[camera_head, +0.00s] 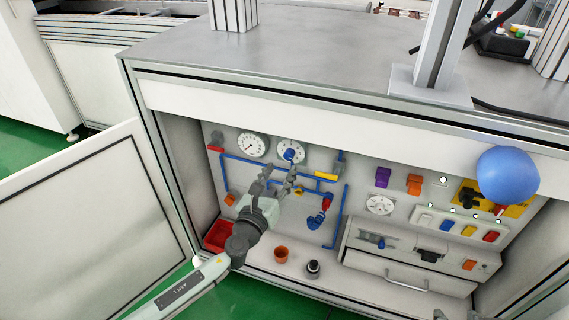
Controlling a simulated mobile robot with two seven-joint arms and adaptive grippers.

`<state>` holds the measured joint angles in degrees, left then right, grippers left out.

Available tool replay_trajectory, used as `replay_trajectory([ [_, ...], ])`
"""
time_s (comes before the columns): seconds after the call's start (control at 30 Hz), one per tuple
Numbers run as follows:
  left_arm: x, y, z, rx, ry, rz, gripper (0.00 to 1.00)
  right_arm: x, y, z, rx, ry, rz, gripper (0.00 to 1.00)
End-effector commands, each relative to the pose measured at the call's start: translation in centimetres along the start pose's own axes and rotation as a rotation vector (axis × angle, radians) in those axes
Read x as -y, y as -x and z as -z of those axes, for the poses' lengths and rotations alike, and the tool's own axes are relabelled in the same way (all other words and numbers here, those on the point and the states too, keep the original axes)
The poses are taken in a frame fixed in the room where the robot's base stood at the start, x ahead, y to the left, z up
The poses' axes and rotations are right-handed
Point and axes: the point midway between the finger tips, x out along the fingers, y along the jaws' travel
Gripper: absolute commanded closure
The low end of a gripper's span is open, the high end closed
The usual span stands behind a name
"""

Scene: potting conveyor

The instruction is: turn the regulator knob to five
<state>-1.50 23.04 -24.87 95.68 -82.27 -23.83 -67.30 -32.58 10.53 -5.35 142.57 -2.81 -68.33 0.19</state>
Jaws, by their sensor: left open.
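The regulator knob (289,155) is small and blue. It sits at the lower part of a round white dial (296,146) on the back panel inside the open cabinet. The dial's numbers and the knob's pointer are too small to read. My left gripper (279,180) reaches in from the lower left, with its dark fingers open just below the knob. One fingertip is close under the knob; I cannot tell if it touches. Small grey tips (440,314) at the bottom edge may be my right gripper, mostly cut off.
A white gauge (252,145) is left of the dial. A drawer (395,276) and a blue ball (507,174) are at right.

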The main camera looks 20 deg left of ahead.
Motion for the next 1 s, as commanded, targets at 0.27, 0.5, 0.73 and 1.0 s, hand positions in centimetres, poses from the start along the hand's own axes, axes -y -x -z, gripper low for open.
replay_trajectory([
  [0.27, -0.1, 5.4, 0.1, -0.002, -0.001, 0.001, 0.55, 0.0, 0.0, 0.0, 0.001, 0.0, 0.0, 0.6],
  [0.5, 0.0, 6.8, 0.0, 0.0, -0.001, 0.0, 0.55, 0.0, 0.0, 0.0, 0.001, 0.0, 0.0, 0.6],
  [0.73, 0.0, 6.8, 0.0, 0.0, -0.001, 0.0, 0.55, 0.0, 0.0, 0.0, 0.001, 0.0, 0.0, 0.6],
  [1.0, -0.4, 6.8, -0.1, -0.002, 0.033, -0.016, 0.55, -0.1, -0.1, -0.1, 0.007, 0.0, -0.001, 0.6],
])
